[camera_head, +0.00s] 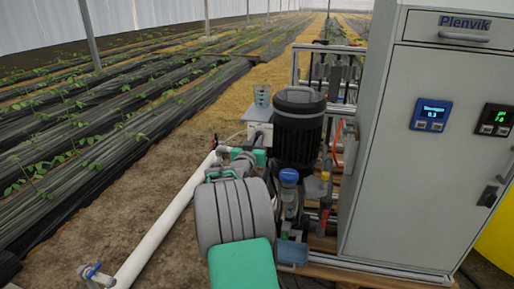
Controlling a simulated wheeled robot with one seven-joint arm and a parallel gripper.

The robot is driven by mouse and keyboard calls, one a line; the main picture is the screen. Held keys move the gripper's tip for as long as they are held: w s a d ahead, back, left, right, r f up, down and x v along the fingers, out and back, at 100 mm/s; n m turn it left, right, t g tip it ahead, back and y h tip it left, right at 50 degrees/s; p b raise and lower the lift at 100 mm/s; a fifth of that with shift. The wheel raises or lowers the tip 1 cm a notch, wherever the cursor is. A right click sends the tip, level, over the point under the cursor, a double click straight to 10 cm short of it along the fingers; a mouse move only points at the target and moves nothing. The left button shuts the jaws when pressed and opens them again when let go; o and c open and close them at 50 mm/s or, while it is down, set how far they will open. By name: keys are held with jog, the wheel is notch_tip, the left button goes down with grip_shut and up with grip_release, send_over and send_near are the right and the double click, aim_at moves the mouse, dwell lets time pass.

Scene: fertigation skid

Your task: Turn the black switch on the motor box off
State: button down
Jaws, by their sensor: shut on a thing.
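The black motor (298,130) stands upright left of the grey cabinet. A pale grey motor box (259,115) sits on its left side, with a small perforated grey piece (262,95) above it. My arm reaches forward from the bottom of the picture, and its wrist covers the area just below the box. My gripper (258,138) is at the near side of the motor box, small and largely hidden by my wrist. It is shut at the place of the black switch. The switch itself and the fingertips cannot be made out, so its position cannot be read.
The tall cabinet (420,150) with two displays and a dark latch (488,196) blocks the right. A white pipe (165,232) with a blue-handled valve (93,271) runs along the left. A blue-capped fitting (289,177) stands close right of my arm. Crop rows fill the far left.

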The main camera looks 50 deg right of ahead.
jog(key=shift+f+m, duration=0.1)
jog(key=shift+m, duration=0.2)
jog(key=c, duration=1.5)
grip_release()
jog(key=shift+a, duration=0.1)
jog(key=p+v, duration=0.1)
jog(key=v, duration=0.6)
jog(key=shift+s+a, duration=0.2)
jog(key=shift+a, duration=0.1)
jog(key=shift+p, duration=0.3)
